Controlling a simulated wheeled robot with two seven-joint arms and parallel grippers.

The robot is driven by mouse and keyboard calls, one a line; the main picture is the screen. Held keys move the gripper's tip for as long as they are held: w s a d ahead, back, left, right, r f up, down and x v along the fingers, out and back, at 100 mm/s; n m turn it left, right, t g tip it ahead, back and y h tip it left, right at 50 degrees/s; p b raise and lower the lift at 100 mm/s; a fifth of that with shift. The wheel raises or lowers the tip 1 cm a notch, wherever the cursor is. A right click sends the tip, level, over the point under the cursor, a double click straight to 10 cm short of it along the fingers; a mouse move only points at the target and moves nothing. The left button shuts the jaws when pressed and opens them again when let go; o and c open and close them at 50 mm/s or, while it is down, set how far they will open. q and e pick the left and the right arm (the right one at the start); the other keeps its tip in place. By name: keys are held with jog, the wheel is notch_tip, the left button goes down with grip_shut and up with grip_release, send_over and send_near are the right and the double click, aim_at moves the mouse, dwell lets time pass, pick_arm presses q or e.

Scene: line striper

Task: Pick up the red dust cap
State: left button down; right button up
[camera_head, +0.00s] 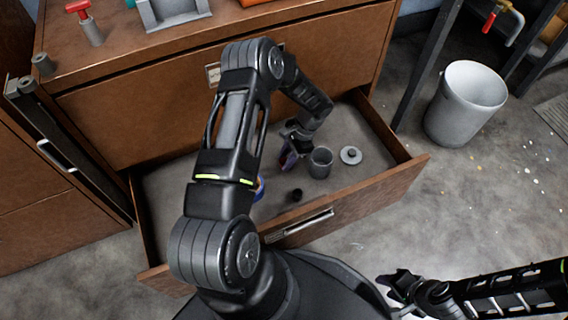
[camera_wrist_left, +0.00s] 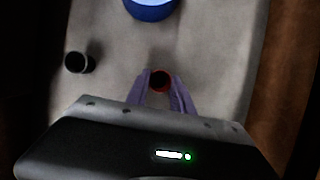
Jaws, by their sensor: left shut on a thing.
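The red dust cap (camera_wrist_left: 160,80) shows in the left wrist view as a small red ring with a dark centre, low in the drawer. My left gripper (camera_wrist_left: 160,88) has its two purple fingers on either side of the cap and is shut on it. In the head view my left gripper (camera_head: 289,152) reaches down into the open drawer, and my own arm hides much of the drawer; I cannot make out the cap there. My right gripper (camera_head: 398,284) is at the lower right, outside the drawer, and its jaw state is unclear.
The open drawer (camera_head: 160,200) holds a grey cup (camera_head: 320,162), a round grey lid (camera_head: 351,155), a small dark cap (camera_head: 297,194) and a blue round thing (camera_wrist_left: 151,8). A white bucket (camera_head: 465,103) stands on the floor at right. The drawer's front wall (camera_head: 345,208) rises nearby.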

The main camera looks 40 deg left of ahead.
pick_arm(q)
jog(key=shift+r, duration=0.1)
notch_tip(320, 180, up, 10)
jog(key=p, duration=0.3)
dwell(0.3)
